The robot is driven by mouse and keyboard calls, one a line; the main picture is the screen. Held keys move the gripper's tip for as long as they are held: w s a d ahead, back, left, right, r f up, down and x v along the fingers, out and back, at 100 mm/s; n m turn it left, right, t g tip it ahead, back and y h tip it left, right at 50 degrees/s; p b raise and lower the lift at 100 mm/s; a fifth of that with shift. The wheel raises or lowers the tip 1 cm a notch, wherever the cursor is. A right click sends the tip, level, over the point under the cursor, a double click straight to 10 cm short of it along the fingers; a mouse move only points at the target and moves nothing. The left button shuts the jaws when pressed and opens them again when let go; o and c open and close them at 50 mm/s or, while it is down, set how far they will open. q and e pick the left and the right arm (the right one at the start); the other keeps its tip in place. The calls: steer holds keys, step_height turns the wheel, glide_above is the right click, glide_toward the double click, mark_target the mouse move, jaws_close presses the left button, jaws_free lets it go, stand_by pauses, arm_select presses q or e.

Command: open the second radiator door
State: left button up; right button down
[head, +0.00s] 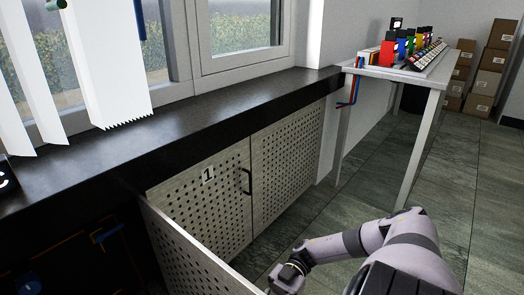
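Perforated pale radiator doors sit under the dark sill. One closed door (188,215) bears a "1" label, with a black handle (246,182) at its right edge. Another closed perforated door (290,155) is to its right; I see no number on it. An open perforated door (190,262) stands swung out at the lower left, its far part cut off by the frame. My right gripper (284,280) is low in the picture, close to the open door's outer edge; its fingertips are partly cut off, and I cannot tell whether it touches the door. My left gripper is not in view.
Left of the open door is a dark recess (75,260) with orange and blue parts. The dark sill (170,130) runs above. A white table (405,72) with colourful items stands at the back right, boxes (490,80) behind it. The tiled floor (335,225) before the closed doors is clear.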

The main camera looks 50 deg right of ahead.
steer(key=c, duration=1.7)
jaws_free()
steer(key=shift+d, duration=0.1)
steer(key=shift+w+d, duration=0.1)
steer(key=shift+d, duration=5.8)
